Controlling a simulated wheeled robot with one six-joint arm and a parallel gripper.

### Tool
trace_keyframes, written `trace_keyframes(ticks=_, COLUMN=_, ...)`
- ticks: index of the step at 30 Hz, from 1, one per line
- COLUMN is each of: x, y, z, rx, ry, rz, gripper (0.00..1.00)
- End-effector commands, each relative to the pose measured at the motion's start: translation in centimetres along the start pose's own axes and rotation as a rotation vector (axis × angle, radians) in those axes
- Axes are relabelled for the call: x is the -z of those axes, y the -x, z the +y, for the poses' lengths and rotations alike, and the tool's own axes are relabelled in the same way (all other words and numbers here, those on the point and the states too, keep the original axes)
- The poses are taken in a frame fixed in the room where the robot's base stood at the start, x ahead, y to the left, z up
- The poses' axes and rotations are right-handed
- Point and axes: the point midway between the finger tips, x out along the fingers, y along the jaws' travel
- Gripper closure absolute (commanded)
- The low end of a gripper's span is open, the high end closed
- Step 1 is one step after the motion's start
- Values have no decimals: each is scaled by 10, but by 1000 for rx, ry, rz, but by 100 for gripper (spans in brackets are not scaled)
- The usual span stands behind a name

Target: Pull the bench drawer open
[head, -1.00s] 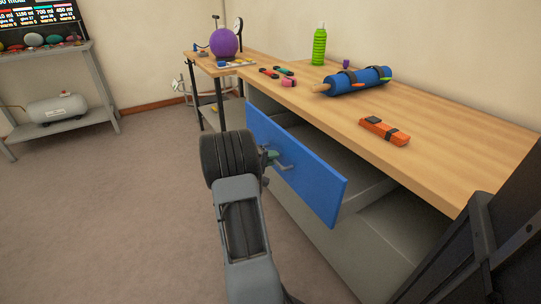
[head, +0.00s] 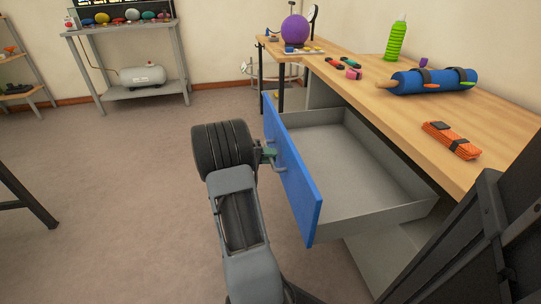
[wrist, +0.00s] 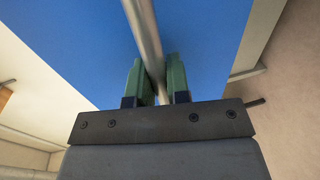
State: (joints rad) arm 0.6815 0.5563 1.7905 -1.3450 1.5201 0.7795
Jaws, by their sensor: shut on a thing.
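The bench drawer (head: 345,165) is pulled well out from under the wooden bench top (head: 400,110). Its blue front (head: 292,170) stands clear of the bench and its grey inside looks empty. My gripper (head: 268,154) is at the metal bar handle on the blue front. In the wrist view, the green fingertips of my gripper (wrist: 158,82) sit on both sides of the handle bar (wrist: 145,40) and are shut on it. The blue front (wrist: 70,45) fills much of that view.
On the bench top are a blue roll (head: 430,80), an orange bundle (head: 451,140), a green bottle (head: 396,40) and a purple ball (head: 295,30). A grey rack (head: 135,95) stands at the back left. The floor (head: 110,200) left of the drawer is clear.

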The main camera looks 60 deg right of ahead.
Motion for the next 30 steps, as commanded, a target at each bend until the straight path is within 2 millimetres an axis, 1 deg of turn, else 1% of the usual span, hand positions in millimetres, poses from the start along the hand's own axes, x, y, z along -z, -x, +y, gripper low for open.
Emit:
trace_keyframes(ticks=8, x=1, y=1, z=1, rx=0, ry=-3, rz=6, gripper=100)
trace_keyframes(ticks=9, x=1, y=2, z=1, rx=0, ry=-3, rz=6, gripper=80)
trace_keyframes(ticks=16, x=1, y=1, z=0, rx=0, ry=-2, rz=5, gripper=59)
trace_keyframes(ticks=22, x=1, y=1, z=0, rx=0, ry=-1, rz=4, gripper=59)
trace_keyframes(ticks=25, x=1, y=5, z=1, rx=0, ry=-1, rz=4, gripper=59)
trace_keyframes(ticks=28, x=1, y=16, z=2, rx=1, ry=0, rz=6, gripper=59)
trace_keyframes(ticks=30, x=1, y=28, z=2, rx=0, ry=0, rz=7, gripper=59)
